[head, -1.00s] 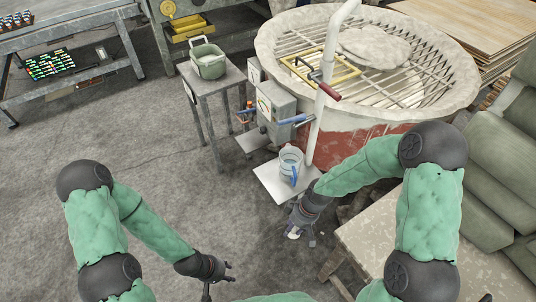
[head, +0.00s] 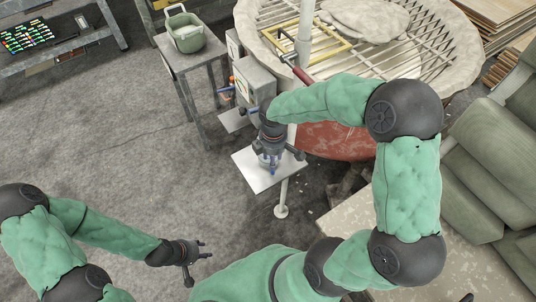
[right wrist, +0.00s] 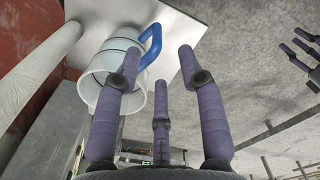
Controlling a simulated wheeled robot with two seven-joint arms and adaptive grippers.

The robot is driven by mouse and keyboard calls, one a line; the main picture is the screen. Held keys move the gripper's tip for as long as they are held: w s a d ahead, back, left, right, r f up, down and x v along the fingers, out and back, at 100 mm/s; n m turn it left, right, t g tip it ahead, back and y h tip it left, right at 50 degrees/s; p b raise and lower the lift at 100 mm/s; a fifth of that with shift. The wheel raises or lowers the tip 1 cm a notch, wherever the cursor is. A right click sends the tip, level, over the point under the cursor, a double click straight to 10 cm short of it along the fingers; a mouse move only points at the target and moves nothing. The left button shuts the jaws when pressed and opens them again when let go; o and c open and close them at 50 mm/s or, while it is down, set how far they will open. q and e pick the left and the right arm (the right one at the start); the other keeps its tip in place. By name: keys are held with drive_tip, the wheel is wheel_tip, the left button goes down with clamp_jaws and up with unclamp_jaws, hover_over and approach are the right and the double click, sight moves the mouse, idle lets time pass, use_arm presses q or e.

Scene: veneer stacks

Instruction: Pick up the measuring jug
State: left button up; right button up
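The measuring jug (right wrist: 118,72) is a pale, see-through cup with a blue handle (right wrist: 151,46). In the right wrist view it stands on a white shelf plate (right wrist: 183,30), left of centre and partly behind my left-hand finger. In the head view the jug (head: 268,164) is mostly hidden under my right gripper (head: 273,150), which points down over it. The right gripper's fingers (right wrist: 160,64) are spread with nothing clasped between them; I cannot tell whether one touches the jug. My left gripper (head: 197,259) is open and empty above the floor at lower left.
A white post (head: 288,165) rises close beside the plate. The large round tub (head: 350,140) with a grate stands behind. A grey control box (head: 255,82) is at the upper left of the jug. A green basket (head: 186,38) sits on a stand.

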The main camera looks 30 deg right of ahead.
sight(273, 174)
drive_tip(key=f+b, duration=0.1)
drive_tip(key=f, duration=0.3)
drive_tip(key=f+b, duration=0.1)
drive_tip(key=f, duration=0.2)
drive_tip(key=shift+d+f, duration=0.2)
drive_tip(key=shift+f, duration=0.15)
clamp_jaws()
